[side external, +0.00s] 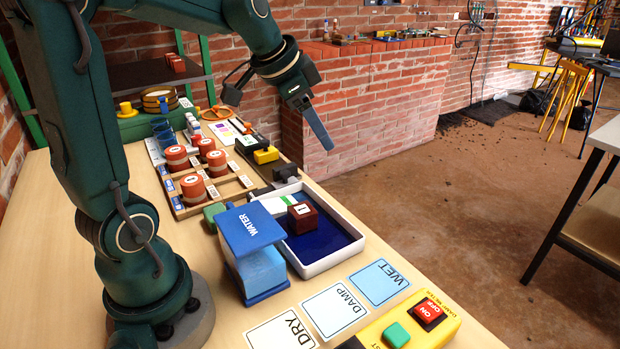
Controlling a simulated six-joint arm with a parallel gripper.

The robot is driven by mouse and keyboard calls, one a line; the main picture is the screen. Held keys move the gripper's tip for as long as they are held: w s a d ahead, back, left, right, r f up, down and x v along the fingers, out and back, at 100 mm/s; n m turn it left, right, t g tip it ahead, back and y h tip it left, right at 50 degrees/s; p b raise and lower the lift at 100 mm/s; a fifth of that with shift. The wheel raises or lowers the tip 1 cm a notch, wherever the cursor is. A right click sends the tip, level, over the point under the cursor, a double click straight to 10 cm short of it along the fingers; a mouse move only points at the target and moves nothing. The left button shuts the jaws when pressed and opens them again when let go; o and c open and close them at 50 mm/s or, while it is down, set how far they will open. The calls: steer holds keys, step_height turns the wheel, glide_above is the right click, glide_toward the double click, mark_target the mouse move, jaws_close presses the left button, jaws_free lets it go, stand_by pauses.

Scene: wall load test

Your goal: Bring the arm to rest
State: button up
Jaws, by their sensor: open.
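My gripper (316,124) hangs in the air above the far part of the bench, in front of the brick wall. Its jaws are open, with nothing seen in them. It touches nothing. My arm rises from its base on the wooden bench (232,318) at the left and bends over toward the gripper. Below, a red-brown block marked "U" (302,217) sits in a white-rimmed tray (352,250) with a dark blue floor. The far finger is hard to make out.
A blue water container (252,236) stands beside the tray. Weights (177,158) sit in a wooden rack behind it. DRY, DAMP and WET cards (379,282) and a yellow switch box (443,310) lie in front. A brick ledge (375,110) stands behind the gripper.

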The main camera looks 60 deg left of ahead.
steer(key=s+d+r, duration=0.1)
steer(key=s+d, duration=0.9)
steer(key=s+f+n, duration=0.1)
steer(key=s, duration=0.1)
steer(key=s+f+n, duration=0.1)
steer(key=f, duration=0.1)
steer(key=s+f+n, duration=0.1)
steer(key=s, duration=0.1)
steer(key=shift+s+d+f+n+g, duration=0.1)
steer(key=shift+s+f+n+g, duration=0.05)
steer(key=shift+s+n+g, duration=0.2)
